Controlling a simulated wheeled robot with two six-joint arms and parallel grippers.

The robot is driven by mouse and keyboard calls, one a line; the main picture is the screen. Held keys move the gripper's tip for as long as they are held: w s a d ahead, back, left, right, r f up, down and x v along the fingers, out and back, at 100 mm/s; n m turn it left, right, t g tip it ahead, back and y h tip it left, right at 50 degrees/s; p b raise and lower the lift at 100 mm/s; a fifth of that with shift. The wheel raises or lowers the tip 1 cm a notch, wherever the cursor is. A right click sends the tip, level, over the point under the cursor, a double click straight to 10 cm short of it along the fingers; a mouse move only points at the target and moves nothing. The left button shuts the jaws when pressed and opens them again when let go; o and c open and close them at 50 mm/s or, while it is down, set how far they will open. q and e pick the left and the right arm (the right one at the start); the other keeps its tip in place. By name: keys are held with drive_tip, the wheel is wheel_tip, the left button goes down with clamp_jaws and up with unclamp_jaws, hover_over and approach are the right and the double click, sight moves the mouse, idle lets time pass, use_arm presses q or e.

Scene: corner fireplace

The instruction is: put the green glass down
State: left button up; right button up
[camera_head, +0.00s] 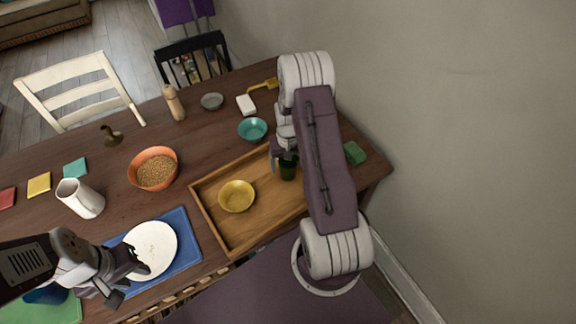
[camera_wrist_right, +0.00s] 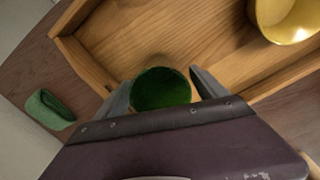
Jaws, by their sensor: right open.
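The green glass (camera_head: 288,168) stands upright in the right part of the wooden tray (camera_head: 224,240), partly hidden by my right arm in the head view. In the right wrist view the glass (camera_wrist_right: 162,90) sits between the fingers of my right gripper (camera_wrist_right: 162,88). These fingers are open, one on each side of it; I cannot tell whether either touches it. In the head view my right gripper (camera_head: 282,157) is largely hidden by its own arm. My left gripper (camera_head: 127,278) is at the lower left, by the edge of a white plate, with its fingers apart and nothing between them.
A yellow bowl (camera_head: 237,196) sits in the tray left of the glass. A teal bowl (camera_head: 252,129) stands behind the tray and a green sponge (camera_head: 354,153) to its right. The white plate (camera_head: 152,248) lies on a blue mat (camera_head: 187,240). An orange bowl (camera_head: 153,168) stands further left.

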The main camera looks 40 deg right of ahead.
wheel_tip(320, 180, up, 11)
drive_tip(key=s+a+r+n, duration=0.1)
drive_tip(key=s+a+n, duration=0.1)
drive_tip(key=s+a, duration=0.4)
drive_tip(key=s+a+r+n+t, duration=0.1)
drive_tip(key=s+a+r+n, duration=0.1)
drive_tip(key=s+a, duration=0.4)
drive_tip(key=a, duration=0.4)
drive_tip(key=shift+a, duration=0.2)
drive_tip(key=shift+r, duration=0.15)
